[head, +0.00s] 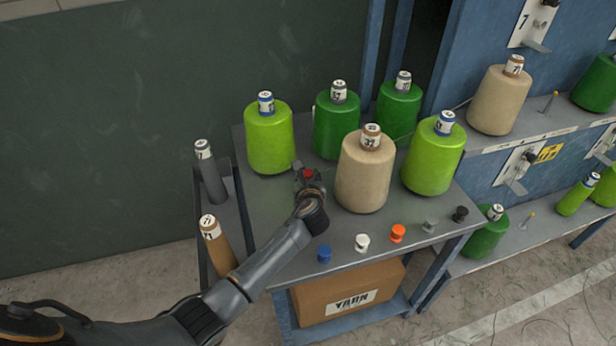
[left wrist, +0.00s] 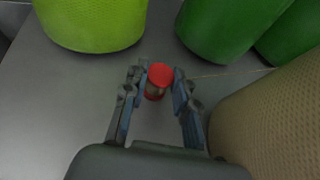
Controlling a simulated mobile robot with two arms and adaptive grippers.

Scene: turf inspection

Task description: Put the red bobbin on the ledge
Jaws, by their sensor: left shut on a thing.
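The red bobbin (head: 308,173) is small, with a red top, and it also shows in the left wrist view (left wrist: 157,82). My left gripper (head: 306,176) is shut on it, with one finger on each side, over the grey table (head: 268,205) among the large yarn cones. In the left wrist view the fingers (left wrist: 158,90) flank the bobbin closely. I cannot tell whether its base touches the table. A ledge-like shelf (head: 535,127) of the blue frame is at the right. My right gripper is not in view.
Bobbins in blue (head: 324,254), white (head: 362,243), orange (head: 397,234), grey (head: 430,225) and black (head: 460,214) line the table's front edge. A beige cone (head: 364,180) stands close right of my gripper, a lime cone (head: 269,140) behind left. Bare table lies to the front left.

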